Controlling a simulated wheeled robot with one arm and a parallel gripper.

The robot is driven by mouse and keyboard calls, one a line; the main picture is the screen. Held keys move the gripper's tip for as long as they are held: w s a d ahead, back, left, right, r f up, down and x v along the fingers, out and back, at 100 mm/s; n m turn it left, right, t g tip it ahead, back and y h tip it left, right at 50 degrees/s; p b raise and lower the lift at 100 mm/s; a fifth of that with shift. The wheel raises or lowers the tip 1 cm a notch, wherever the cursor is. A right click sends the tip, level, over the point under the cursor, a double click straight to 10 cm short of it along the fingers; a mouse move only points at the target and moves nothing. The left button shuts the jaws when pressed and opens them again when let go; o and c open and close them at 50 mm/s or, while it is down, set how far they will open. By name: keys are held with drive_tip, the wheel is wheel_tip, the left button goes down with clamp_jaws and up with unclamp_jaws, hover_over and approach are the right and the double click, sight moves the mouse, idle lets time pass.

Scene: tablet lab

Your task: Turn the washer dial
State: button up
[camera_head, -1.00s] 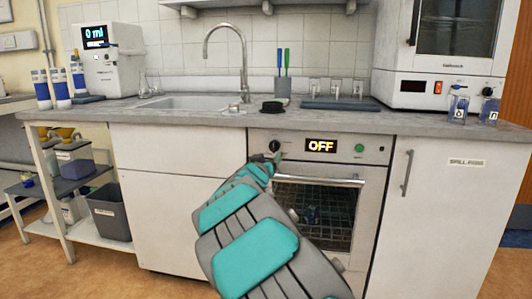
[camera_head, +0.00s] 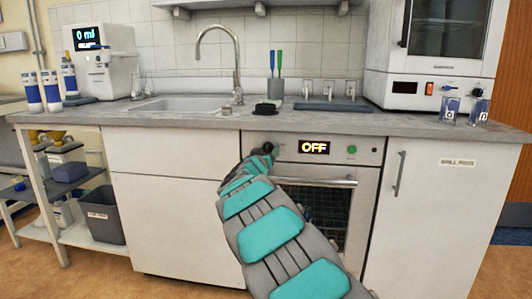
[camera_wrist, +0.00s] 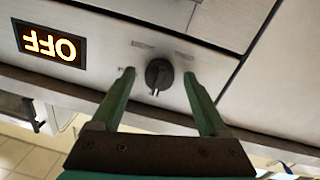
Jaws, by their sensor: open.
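The washer (camera_head: 372,160) is built in under the counter, with a glass door and a display (camera_head: 314,147) that reads OFF. Its black round dial (camera_wrist: 159,75) shows in the wrist view, with small labels around it. My gripper (camera_wrist: 160,80) is open, with its two green fingers on either side of the dial. I cannot tell whether the fingers touch it. In the head view my gripper (camera_head: 262,152) is at the panel left of the display, and it and my arm hide most of the dial.
A green button (camera_head: 351,150) is right of the display. The door handle (camera_head: 318,181) runs below the panel. The counter (camera_head: 330,122) juts out just above. A white cabinet (camera_head: 165,205) stands left and another (camera_head: 430,205) right of the washer.

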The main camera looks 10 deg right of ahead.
clamp_jaws()
idle(0.6)
